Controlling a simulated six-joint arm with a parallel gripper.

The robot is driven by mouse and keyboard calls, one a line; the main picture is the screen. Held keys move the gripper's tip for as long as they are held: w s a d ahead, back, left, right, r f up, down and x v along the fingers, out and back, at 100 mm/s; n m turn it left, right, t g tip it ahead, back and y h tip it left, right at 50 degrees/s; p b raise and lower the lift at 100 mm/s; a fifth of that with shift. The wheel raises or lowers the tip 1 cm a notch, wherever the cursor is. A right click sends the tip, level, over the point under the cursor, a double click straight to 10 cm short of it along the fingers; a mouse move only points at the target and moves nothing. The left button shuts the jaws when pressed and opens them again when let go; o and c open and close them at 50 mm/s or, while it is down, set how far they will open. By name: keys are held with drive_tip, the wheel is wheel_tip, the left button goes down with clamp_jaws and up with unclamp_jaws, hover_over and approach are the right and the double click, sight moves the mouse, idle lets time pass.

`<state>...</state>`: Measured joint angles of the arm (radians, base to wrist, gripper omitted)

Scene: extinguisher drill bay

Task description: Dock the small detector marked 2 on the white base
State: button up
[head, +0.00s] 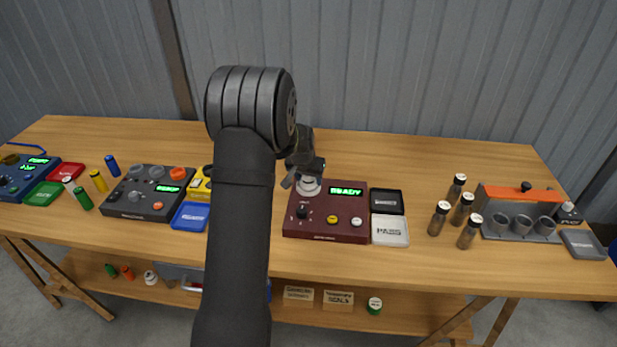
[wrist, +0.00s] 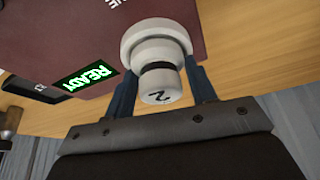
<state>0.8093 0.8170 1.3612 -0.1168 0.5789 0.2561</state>
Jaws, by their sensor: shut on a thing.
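The small detector marked 2 (wrist: 160,86) is white and round with a dark band, and its number faces the wrist camera. My gripper (wrist: 164,84) is shut on it, one dark blue finger on each side. The white base (wrist: 131,47) is a wide round piece on the dark red box, directly beyond the detector in the wrist view. The two look lined up; I cannot tell whether they are seated together or only close. In the head view my gripper (head: 308,172) is over the white base (head: 311,190) at the box's back left corner.
The dark red box (head: 325,228) has a green READY display, a black knob and two buttons. A black tray (head: 386,193) and a white tray (head: 390,243) lie to its right. A dark grey box (head: 145,207) and a blue tray (head: 188,229) are left. Several dark white-capped cylinders stand right.

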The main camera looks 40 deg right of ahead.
drive_tip(key=shift+r, duration=0.25)
drive_tip(key=shift+r, duration=0.5)
drive_tip(key=shift+f, duration=0.55)
idle(1.1)
drive_tip(key=shift+r, duration=0.6)
drive_tip(key=shift+f, duration=0.8)
idle(0.6)
drive_tip(key=o, duration=0.7)
drive_tip(key=shift+v, duration=5.5)
drive_tip(key=shift+d, duration=0.1)
